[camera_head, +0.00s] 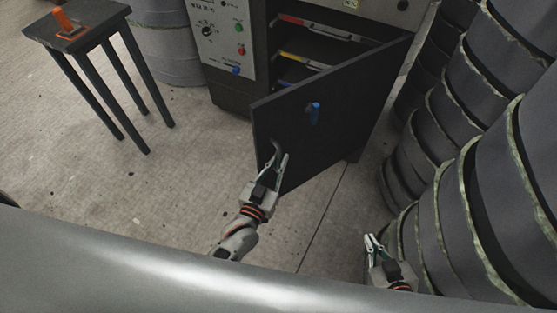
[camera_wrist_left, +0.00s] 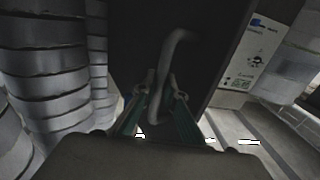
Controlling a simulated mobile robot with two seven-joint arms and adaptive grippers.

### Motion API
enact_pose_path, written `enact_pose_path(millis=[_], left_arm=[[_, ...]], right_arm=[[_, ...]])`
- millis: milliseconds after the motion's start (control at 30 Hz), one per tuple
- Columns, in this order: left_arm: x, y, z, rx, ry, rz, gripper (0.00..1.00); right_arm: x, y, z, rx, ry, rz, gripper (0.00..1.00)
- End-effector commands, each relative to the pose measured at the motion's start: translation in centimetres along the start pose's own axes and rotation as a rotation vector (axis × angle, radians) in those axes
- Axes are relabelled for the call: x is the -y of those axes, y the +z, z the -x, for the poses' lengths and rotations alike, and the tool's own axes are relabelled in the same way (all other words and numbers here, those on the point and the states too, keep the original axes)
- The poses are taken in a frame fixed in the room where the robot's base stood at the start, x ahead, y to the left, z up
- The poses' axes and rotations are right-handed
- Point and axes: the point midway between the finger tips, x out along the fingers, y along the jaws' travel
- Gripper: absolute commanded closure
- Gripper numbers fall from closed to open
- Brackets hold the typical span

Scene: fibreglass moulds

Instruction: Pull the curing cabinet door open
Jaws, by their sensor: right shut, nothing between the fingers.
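The dark curing cabinet door (camera_head: 335,120) stands part open in the head view, swung out towards me, with shelves showing behind it. Its curved grey handle (camera_head: 275,149) is near the free edge. My left gripper (camera_head: 279,162) is at this handle. In the left wrist view the handle (camera_wrist_left: 166,60) runs down between the two fingertips, which sit close on either side of it, shut on it. The cabinet (camera_head: 228,92) has a light control panel with buttons. My right gripper (camera_head: 374,240) is shut and empty, low at the right, away from the door.
Stacked grey ribbed moulds (camera_head: 490,190) stand close on the right. A dark stool (camera_head: 75,35) with an orange item (camera_head: 63,20) is at the upper left. The floor left of the door is clear.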

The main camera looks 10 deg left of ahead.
Motion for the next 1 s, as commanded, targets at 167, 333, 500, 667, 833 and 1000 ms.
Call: enact_pose_path(millis=[167, 333, 500, 667, 833, 1000], left_arm=[[0.0, 0.0, 0.0, -0.001, 0.0, 0.001, 0.73], [0.0, 0.0, 0.0, 0.0, 0.0, 0.001, 0.73], [0.0, 0.1, 1.0, 0.001, 0.0, 0.0, 0.73], [0.0, 0.1, 3.5, 0.002, 0.0, 0.001, 0.73], [0.0, 0.0, 6.0, 0.001, 0.0, 0.001, 0.73], [0.0, 0.0, 7.3, -0.001, 0.0, 0.001, 0.73]], right_arm=[[0.0, 0.0, 0.0, 0.0, 0.0, 0.0, 1.0], [-0.1, 0.0, 0.0, 0.0, 0.001, 0.002, 1.0], [-0.2, 0.0, -0.1, -0.001, 0.003, 0.004, 1.0], [-0.2, 0.0, -0.1, 0.0, 0.002, 0.003, 1.0], [-0.1, 0.1, -0.1, 0.001, 0.001, 0.002, 1.0], [-0.1, 0.1, 0.0, 0.001, 0.001, 0.002, 1.0]])
